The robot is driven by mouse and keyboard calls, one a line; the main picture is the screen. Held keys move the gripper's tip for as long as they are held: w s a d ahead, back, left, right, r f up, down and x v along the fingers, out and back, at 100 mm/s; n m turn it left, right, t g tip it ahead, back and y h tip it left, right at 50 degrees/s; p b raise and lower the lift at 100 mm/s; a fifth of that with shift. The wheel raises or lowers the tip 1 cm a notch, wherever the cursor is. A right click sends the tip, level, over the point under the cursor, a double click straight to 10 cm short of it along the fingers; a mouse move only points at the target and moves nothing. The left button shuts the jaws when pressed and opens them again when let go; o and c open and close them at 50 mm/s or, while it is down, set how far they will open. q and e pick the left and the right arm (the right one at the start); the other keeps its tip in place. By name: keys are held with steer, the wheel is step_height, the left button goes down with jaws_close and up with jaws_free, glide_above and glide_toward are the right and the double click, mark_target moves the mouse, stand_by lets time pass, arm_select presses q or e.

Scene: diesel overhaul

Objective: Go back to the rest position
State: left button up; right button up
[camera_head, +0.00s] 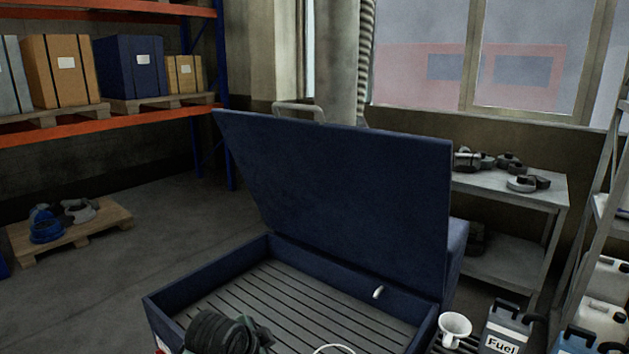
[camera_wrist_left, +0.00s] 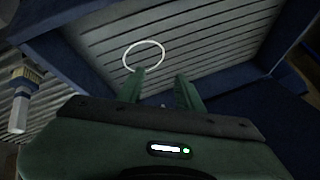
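My left gripper (camera_wrist_left: 160,78) shows in the left wrist view with its two green fingers apart and nothing visible between them. It is above an open blue chest with a slatted floor. A thin white ring (camera_wrist_left: 144,55) appears by the tip of its left finger; whether they touch cannot be told. In the head view, the chest (camera_head: 205,275) has its lid (camera_head: 340,185) raised. A dark ribbed shape (camera_head: 228,333) at the bottom edge may be part of my left arm; the fingers cannot be made out there. My right gripper is not in view.
A grey shelf table (camera_head: 545,188) with dark parts stands behind the chest at right. A white funnel (camera_head: 455,326), a fuel can (camera_head: 505,330) and other canisters stand right of it. A pallet (camera_head: 100,222) lies at left below orange racking (camera_head: 50,133). Floor between is clear.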

arm_select(q)
steer(key=s+a+f+n+g, duration=0.1)
steer(key=s+a+f+n, duration=0.15)
steer(key=s+f, duration=0.4)
steer(key=s+a+f+n+g, duration=0.1)
steer(key=s+a+f+n, duration=0.15)
steer(key=s, duration=0.65)
steer(key=s+a+f+n+g+y, duration=0.1)
steer(key=s+a+n, duration=0.2)
steer(key=s, duration=0.6)
steer(key=s+a+f+n+y, duration=0.1)
steer(key=s+a+n+y, duration=0.15)
steer(key=s, duration=0.65)
step_height(320, 180, down, 33)
steer(key=s+g+b, duration=0.2)
steer(key=b, duration=0.4)
steer(key=s+a+f+b, duration=0.3)
steer(key=s+f, duration=1.3)
steer(key=f, duration=0.2)
steer(key=shift+s+a+f+g+h, duration=0.15)
steer(key=shift+s+f+g+h, duration=0.15)
steer(key=shift+f+g+h, duration=0.1)
